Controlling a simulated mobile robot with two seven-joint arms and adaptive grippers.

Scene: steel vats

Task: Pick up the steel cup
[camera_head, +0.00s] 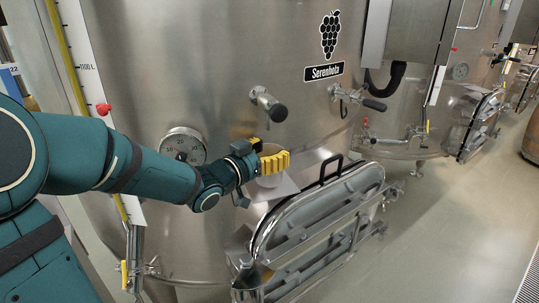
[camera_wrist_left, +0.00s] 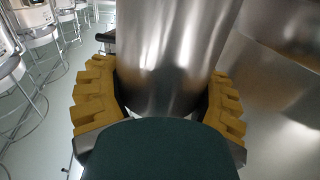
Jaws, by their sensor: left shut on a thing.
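The steel cup (camera_head: 270,150) is in the head view, in front of the big vat and partly hidden by my fingers. In the left wrist view the shiny cup (camera_wrist_left: 168,60) stands between the two yellow fingers. My left gripper (camera_head: 268,157) reaches in from the left and is shut around the cup's sides. Its fingers also show in the left wrist view (camera_wrist_left: 160,100), one on each side of the cup. The cup looks about upright in the head view. I cannot tell whether its base touches the plate below. My right gripper is not in view.
A small metal plate (camera_head: 286,190) juts out below the cup. A tilted oval hatch door (camera_head: 325,215) with a black handle sits to the right. A tap (camera_head: 268,104) sticks out above the cup and a round gauge (camera_head: 183,146) is to the left. Open floor (camera_head: 450,230) lies to the right.

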